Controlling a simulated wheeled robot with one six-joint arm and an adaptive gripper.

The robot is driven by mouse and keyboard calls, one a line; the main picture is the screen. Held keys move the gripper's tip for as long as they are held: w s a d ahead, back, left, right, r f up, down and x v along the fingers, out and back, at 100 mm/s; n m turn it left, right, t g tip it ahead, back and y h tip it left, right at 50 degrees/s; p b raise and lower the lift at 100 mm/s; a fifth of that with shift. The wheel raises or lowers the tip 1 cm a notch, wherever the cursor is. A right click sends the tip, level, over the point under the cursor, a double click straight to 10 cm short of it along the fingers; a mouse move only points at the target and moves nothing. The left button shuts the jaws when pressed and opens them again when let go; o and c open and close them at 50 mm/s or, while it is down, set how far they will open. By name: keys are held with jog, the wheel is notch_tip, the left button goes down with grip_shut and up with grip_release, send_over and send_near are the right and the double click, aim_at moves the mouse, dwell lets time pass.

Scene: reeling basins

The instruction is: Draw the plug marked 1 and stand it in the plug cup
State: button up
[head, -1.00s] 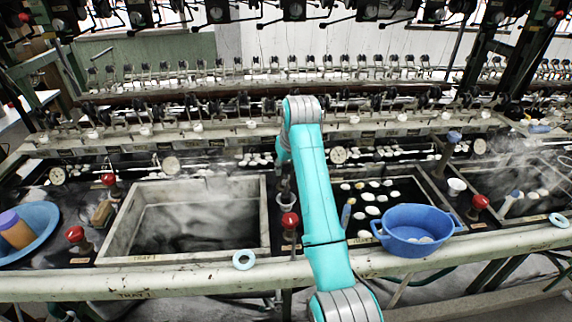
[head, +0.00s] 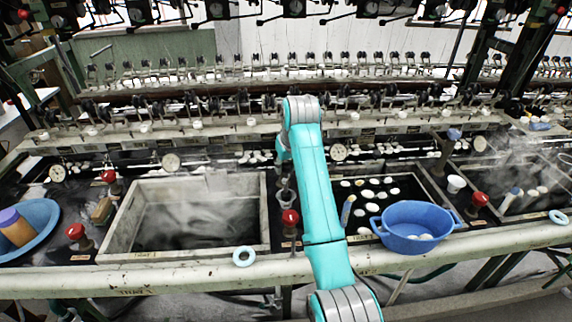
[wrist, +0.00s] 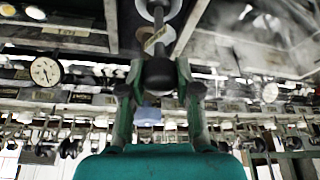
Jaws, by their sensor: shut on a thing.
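My gripper (wrist: 158,88) is shut on the dark round knob (wrist: 160,72) of the plug, between its two green fingers. A rod with a small pale tag (wrist: 155,38) runs from the knob to the top of the wrist view. The mark on the tag is not readable. A pale round rim (wrist: 152,8), apparently the plug cup, surrounds or lies behind the rod's far end; I cannot tell whether the plug touches it. In the head view the pale cup (head: 286,197) is just below my gripper (head: 285,163), between the two basins. My arm hides part of this area.
The left basin (head: 117,222) is steaming. Red-knobbed posts (head: 290,217) stand around it. A blue bowl (head: 412,240) sits on the right basin's front edge, where white cocoons float. A white cup (head: 456,183) is farther right. A pale ring (head: 243,257) lies on the front rail.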

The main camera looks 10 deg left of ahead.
jog(key=shift+f, duration=0.45)
jog(key=o, duration=1.1)
jog(key=shift+c, duration=0.2)
jog(key=shift+v, duration=3.75)
